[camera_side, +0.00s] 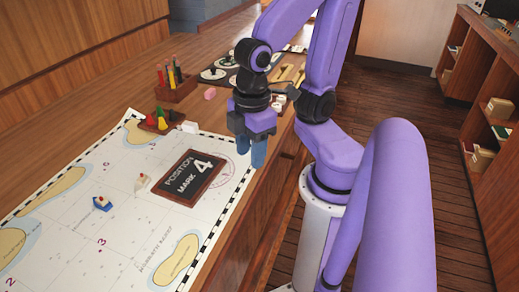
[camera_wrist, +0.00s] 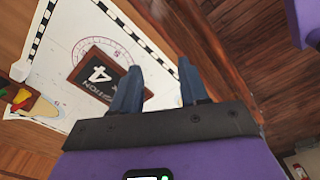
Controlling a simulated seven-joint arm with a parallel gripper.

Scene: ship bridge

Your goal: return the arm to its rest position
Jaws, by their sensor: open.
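My gripper (camera_side: 251,153) hangs above the front edge of the chart table in the side view, its blue fingers pointing down. In the wrist view my gripper (camera_wrist: 157,92) is open, with nothing between its two blue fingers. Below and between the fingers lie the chart's border and the table edge. My purple arm is bent, its upper part raised over the table's right side. The gripper is to the right of the dark plaque (camera_side: 192,178) reading "POSITION MARK 4", and apart from it.
The chart (camera_side: 130,245) carries a blue piece (camera_side: 102,203) and a small white-and-red piece (camera_side: 142,182). Shelves (camera_side: 485,75) line the right; wooden floor (camera_side: 400,105) lies between.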

